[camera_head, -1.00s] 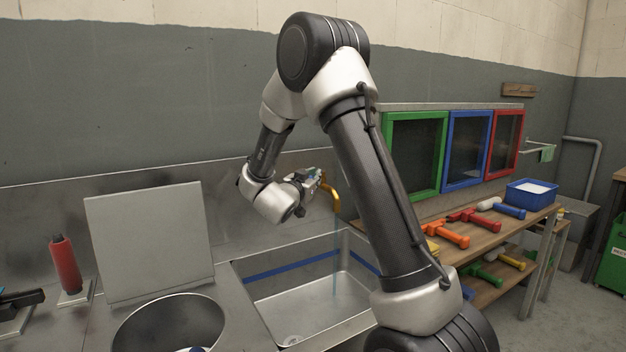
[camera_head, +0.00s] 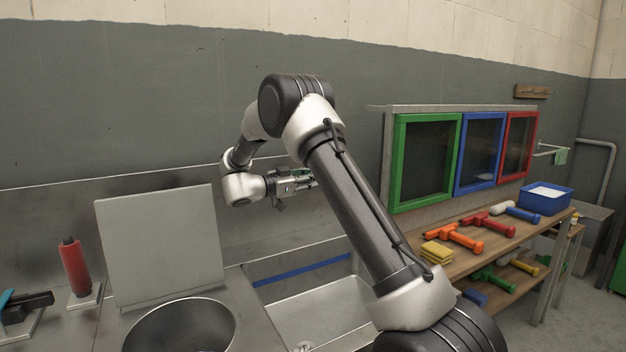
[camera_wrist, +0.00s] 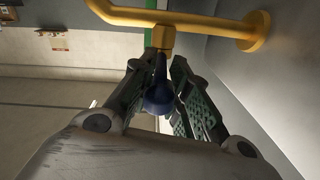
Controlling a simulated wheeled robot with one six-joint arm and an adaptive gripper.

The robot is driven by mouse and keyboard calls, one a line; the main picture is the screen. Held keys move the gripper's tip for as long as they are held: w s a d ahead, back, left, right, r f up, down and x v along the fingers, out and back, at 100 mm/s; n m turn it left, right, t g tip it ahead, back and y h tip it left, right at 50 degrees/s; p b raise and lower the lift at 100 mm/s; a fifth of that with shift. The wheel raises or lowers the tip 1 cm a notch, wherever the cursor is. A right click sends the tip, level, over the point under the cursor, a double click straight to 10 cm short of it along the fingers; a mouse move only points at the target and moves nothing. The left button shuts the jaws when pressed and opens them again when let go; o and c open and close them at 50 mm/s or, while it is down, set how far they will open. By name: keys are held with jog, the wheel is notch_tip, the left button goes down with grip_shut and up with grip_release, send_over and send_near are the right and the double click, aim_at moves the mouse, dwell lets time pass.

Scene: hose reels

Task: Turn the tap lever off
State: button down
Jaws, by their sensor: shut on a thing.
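My gripper (camera_head: 312,179) reaches toward the wall above the sink (camera_head: 318,312); my arm hides its far end in the head view. In the wrist view my gripper (camera_wrist: 166,72) has its two fingers on either side of the dark blue tap lever (camera_wrist: 159,94), shut on it. The lever hangs from the yellow brass tap (camera_wrist: 190,22), whose round flange meets the wall at the upper right. The tap is hidden behind my arm in the head view. No water stream shows in the visible part of the sink.
At right are green, blue and red framed cabinets (camera_head: 427,163), a wooden bench (camera_head: 460,256) with coloured tools, and a blue tub (camera_head: 545,198).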

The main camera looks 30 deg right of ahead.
jog(key=shift+w+a+f+m+g, duration=0.1)
jog(key=shift+w+a+m+g, duration=0.1)
jog(key=shift+w+m+g, duration=0.15)
dwell(0.3)
jog(key=c, duration=1.5)
grip_release()
jog(key=shift+a, duration=0.1)
jog(key=shift+o, duration=0.2)
notch_tip(320, 180, up, 10)
